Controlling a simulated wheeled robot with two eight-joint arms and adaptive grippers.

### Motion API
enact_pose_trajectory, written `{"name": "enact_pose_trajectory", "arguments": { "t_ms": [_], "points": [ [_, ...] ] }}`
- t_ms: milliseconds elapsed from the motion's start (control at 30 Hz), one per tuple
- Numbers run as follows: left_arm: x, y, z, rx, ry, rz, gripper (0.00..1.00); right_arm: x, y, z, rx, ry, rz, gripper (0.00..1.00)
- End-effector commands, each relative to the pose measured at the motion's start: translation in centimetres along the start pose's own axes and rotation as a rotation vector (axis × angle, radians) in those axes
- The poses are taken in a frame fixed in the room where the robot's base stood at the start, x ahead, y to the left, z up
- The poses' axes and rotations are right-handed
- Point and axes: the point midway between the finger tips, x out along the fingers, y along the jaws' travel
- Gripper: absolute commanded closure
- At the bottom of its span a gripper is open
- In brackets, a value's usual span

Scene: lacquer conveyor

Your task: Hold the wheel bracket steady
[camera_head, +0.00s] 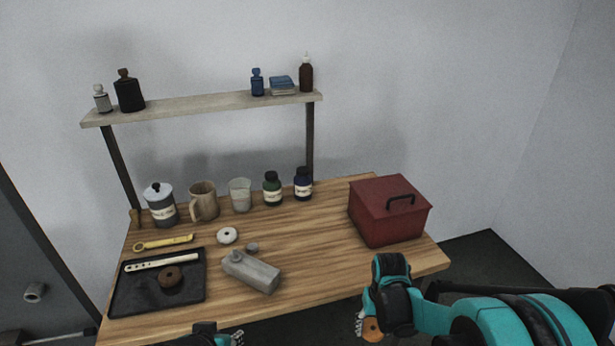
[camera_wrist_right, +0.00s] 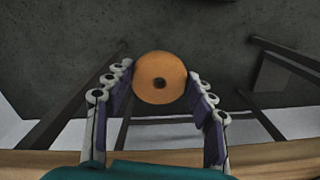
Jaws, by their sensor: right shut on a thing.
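A grey block with a raised round end, apparently the wheel bracket (camera_head: 257,275), lies on the table near its front edge. My right gripper (camera_head: 366,324) is shut on an orange wheel (camera_wrist_right: 160,78) with a dark centre hole. It holds the wheel in front of the table, right of the bracket and apart from it; the wheel also shows in the head view (camera_head: 372,331). My left gripper (camera_head: 226,337) shows only partly at the bottom edge, in front of the table below the bracket. Its jaws are mostly cut off.
A black tray (camera_head: 127,297) at left holds a brown wheel (camera_head: 171,277) and a pale slotted strip. A white ring (camera_head: 228,235) and a small grey knob (camera_head: 252,247) lie behind the bracket. A red box (camera_head: 385,222) stands at right; jars, a mug and a shelf (camera_head: 200,105) are behind.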

Motion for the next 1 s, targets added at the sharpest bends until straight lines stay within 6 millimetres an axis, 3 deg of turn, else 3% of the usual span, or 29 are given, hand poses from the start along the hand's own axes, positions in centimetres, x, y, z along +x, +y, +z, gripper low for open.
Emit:
{"name": "enact_pose_trajectory", "arguments": {
  "t_ms": [333,467,1000],
  "points": [
    [-0.2,-0.8,0.9,0.030,-0.029,-0.027,0.67,-0.1,-0.1,-0.1,-0.006,0.000,0.000,0.74],
    [-0.1,-0.8,0.8,0.029,-0.028,-0.026,0.67,-1.0,-1.2,-0.4,-0.058,0.000,0.000,0.74],
    [-0.1,-0.7,0.8,0.028,-0.027,-0.025,0.67,-10.1,-11.4,-4.0,-0.605,0.000,0.000,0.74]
  ]
}}
